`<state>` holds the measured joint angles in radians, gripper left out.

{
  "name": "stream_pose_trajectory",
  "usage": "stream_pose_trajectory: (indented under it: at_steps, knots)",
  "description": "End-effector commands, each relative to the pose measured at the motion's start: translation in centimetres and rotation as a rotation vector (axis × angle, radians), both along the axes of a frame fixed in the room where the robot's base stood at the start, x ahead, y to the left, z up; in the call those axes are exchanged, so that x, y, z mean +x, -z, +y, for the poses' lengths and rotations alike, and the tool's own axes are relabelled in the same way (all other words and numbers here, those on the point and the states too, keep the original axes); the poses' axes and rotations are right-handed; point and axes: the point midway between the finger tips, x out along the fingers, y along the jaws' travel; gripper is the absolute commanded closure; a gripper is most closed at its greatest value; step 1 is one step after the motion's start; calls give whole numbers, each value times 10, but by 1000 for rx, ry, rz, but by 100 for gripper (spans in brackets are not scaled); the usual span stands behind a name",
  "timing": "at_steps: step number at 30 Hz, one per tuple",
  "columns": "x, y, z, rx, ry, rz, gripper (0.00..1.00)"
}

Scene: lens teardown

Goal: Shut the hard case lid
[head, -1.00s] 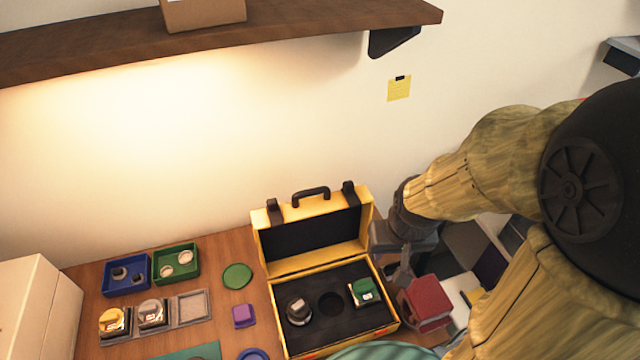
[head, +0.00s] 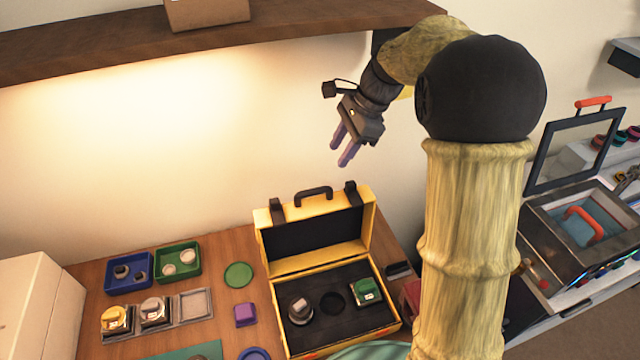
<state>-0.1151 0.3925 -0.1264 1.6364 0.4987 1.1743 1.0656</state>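The yellow hard case (head: 287,343) stands on the wooden table with its lid (head: 315,235) open. The lid leans back and shows its dark lining, with a black handle (head: 314,194) and two black latches on its upper edge. The foam base (head: 340,321) holds a dark round part (head: 299,309) at left and a green-topped part (head: 366,291) at right. A round hollow between them is empty. My gripper (head: 343,158) is in the air above the lid, apart from it. Its two purple fingers point down and left, with a gap between them and nothing held.
A wooden shelf (head: 300,36) hangs above and behind my gripper. Left of the case are a blue tray (head: 129,288), a green tray (head: 196,263), a grey tray (head: 209,317) and a purple block (head: 245,315). A framed machine (head: 585,235) stands at right.

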Motion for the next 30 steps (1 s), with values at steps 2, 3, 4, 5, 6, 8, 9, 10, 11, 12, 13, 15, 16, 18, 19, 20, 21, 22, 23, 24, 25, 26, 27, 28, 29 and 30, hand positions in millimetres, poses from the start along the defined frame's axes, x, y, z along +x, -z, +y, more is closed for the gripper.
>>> stream_pose_trajectory:
  at_steps: [2,3,4,5,6,8,9,10,11,12,13,15,16,18,19,20,21,22,23,24,25,26,27,28,29,30]
  knots:
    - [0,0,0,0,1,0,61]
    - [0,0,0,0,0,0,61]
    - [0,0,0,-1,0,0,61]
    - [0,0,0,-1,0,0,61]
    - [0,0,0,-1,-1,-1,61]
    - [0,1,0,-1,-1,-1,61]
    - [0,2,0,-1,-1,-1,61]
    - [0,3,1,-1,-2,0,61]
    - [0,4,1,-1,-2,0,61]
    - [0,7,3,-1,-2,0,61]
    - [-1,10,4,-2,-2,2,61]
    - [-1,17,7,-1,-2,2,61]
    - [-1,21,9,-1,-2,3,61]
    - [-2,31,13,-1,-2,3,61]
    - [-1,36,16,-2,-3,2,61]
    - [-2,41,18,-1,-4,4,61]
    - [-1,47,20,-2,-3,2,61]
    - [-2,52,22,-1,-2,3,61]
    - [-2,57,24,-2,-1,3,61]
    - [-2,64,27,-1,-3,4,61]
    - [-2,68,29,-2,-3,2,61]
    - [-2,73,32,-1,-4,2,61]
    - [-2,80,34,-1,-3,4,61]
    - [-2,84,36,-2,-3,4,61]
    - [-2,88,38,-2,-3,2,61]
    - [-2,94,40,-2,-4,1,61]
